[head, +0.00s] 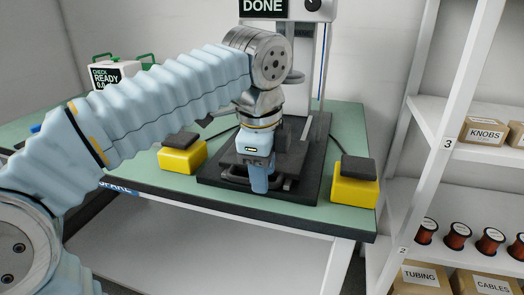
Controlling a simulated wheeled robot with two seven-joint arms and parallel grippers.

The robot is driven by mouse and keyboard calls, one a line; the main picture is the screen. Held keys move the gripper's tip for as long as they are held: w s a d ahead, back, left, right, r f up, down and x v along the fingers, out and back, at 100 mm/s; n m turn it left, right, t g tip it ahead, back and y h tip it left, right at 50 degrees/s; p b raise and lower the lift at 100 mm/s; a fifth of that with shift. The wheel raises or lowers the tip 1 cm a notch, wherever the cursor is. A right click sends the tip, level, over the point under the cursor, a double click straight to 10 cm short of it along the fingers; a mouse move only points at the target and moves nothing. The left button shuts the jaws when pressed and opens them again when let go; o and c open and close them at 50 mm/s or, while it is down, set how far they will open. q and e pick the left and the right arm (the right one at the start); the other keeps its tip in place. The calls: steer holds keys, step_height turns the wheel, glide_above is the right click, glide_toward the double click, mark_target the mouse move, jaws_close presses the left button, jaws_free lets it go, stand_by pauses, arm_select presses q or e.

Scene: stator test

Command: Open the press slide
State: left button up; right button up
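The press stands at the back of the green-topped table, with a display (263,6) reading DONE at the top edge of the head view. Its dark base (296,203) reaches toward the front of the table. A dark slide handle (235,183) shows low at the front of that base. My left gripper (260,186) points down at the front of the slide, at the handle. Its fingers overlap the handle, and I cannot tell whether they are closed around it. My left arm hides part of the press. My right gripper is not in view.
Two yellow button boxes flank the press base, one at the left (182,156) and one at the right (355,187). A white tester (115,72) reading READY stands at the back left. A white shelf (432,115) with boxes and copper spools is at the right.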

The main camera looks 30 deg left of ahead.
arm_select(q)
step_height(320, 180, up, 13)
steer(key=s+p, duration=0.2)
steer(key=shift+s+d+p, duration=0.15)
steer(key=shift+d+p, duration=0.15)
steer(key=shift+p, duration=0.1)
